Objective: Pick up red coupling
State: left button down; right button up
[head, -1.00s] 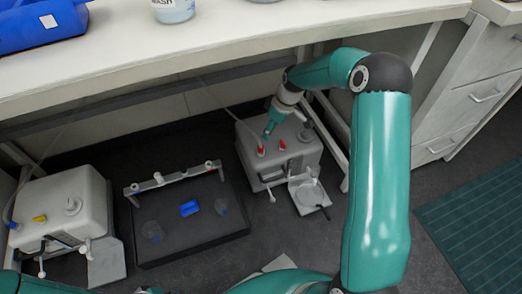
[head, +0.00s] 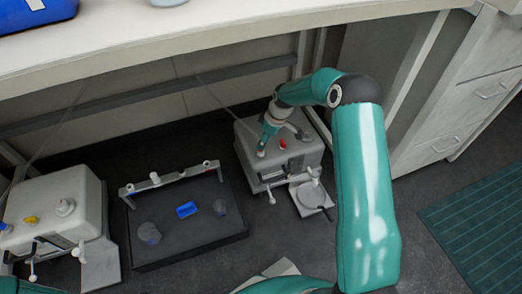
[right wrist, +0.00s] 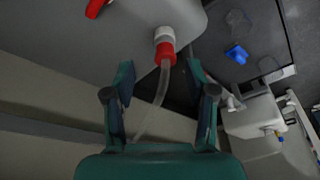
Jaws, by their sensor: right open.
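The red coupling (right wrist: 165,52) sits on a white port on top of a pale pump-like unit, and a clear tube runs from it. My right gripper (right wrist: 160,80) is open, with its two fingers on either side of the tube and the coupling just beyond the fingertips, between their lines. In the head view my right gripper (head: 264,143) is over the left port of the right-hand unit (head: 252,170) and hides most of the coupling there. A second red piece (head: 283,144) lies on the same unit, and it also shows in the right wrist view (right wrist: 95,8). My left gripper is not in view.
A dark platform (head: 215,225) with a white bar (head: 190,174) and a blue block (head: 187,209) stands left of the unit. A similar unit (head: 75,195) with a yellow piece (head: 31,219) is farther left. The bench top (head: 200,55) overhangs from above.

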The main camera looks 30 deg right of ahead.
jog(key=x, duration=0.1)
jog(key=b+x, duration=0.1)
jog(key=x, duration=0.2)
jog(key=shift+s+a+b, duration=0.1)
jog(key=shift+a+b, duration=0.2)
jog(key=shift+b, duration=0.1)
jog(key=shift+f, duration=0.35)
jog(key=c, duration=1.1)
